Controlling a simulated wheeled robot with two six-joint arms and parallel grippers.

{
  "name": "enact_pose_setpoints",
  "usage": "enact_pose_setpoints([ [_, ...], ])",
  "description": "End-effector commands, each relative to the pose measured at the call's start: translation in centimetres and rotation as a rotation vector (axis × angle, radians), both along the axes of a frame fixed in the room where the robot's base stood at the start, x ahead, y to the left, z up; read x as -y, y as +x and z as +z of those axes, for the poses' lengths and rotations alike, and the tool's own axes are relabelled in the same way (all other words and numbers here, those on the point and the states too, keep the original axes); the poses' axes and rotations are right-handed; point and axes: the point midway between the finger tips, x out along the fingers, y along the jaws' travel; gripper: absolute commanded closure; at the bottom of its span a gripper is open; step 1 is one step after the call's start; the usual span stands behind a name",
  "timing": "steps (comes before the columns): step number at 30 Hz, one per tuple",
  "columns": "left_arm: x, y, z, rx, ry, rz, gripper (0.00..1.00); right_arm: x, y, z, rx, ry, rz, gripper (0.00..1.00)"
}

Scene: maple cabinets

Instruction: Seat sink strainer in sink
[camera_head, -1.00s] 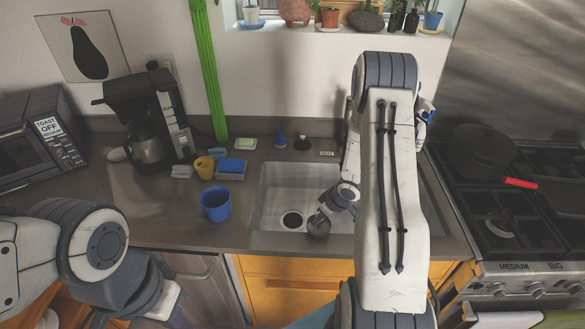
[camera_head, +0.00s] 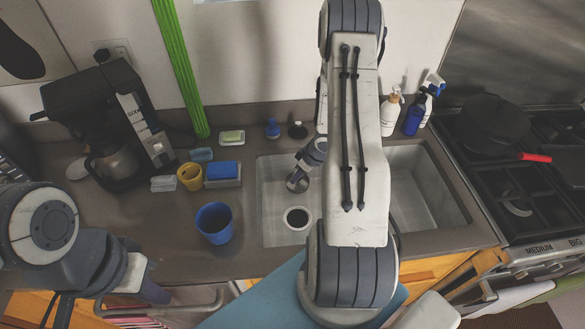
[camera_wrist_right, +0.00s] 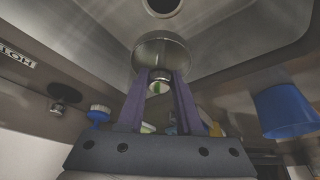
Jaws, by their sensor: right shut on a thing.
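The metal sink strainer (camera_head: 298,184) is a small round cup. It hangs over the left basin of the sink (camera_head: 273,190), above and behind the dark round drain hole (camera_head: 297,218). My right gripper (camera_head: 305,172) is shut on it. In the right wrist view the strainer (camera_wrist_right: 163,46) sits between the purple fingertips of my right gripper (camera_wrist_right: 160,78), apart from the drain hole (camera_wrist_right: 161,5). My left gripper (camera_head: 150,287) is at the lower left, in front of the counter. Its fingers are too hidden to tell their opening.
A blue cup (camera_head: 214,224) stands left of the sink. A yellow cup (camera_head: 190,177), a blue sponge (camera_head: 222,169) and a coffee maker (camera_head: 115,130) are farther left. Spray bottles (camera_head: 413,115) stand behind the right basin (camera_head: 415,190); a stove (camera_head: 520,180) is at the right.

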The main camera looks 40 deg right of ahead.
Motion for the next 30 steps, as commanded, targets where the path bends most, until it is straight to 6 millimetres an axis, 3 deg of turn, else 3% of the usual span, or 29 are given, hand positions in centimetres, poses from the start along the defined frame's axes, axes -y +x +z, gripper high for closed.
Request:
enact_pose_setpoints([
  [13,0.0,0.0,1.1,0.000,0.000,-0.001,1.00,0.0,-0.2,0.3,-0.001,0.004,0.008,1.00],
  [30,0.0,0.0,-2.9,0.000,0.000,0.004,1.00,-0.1,-0.1,-4.8,-0.001,0.003,0.011,1.00],
])
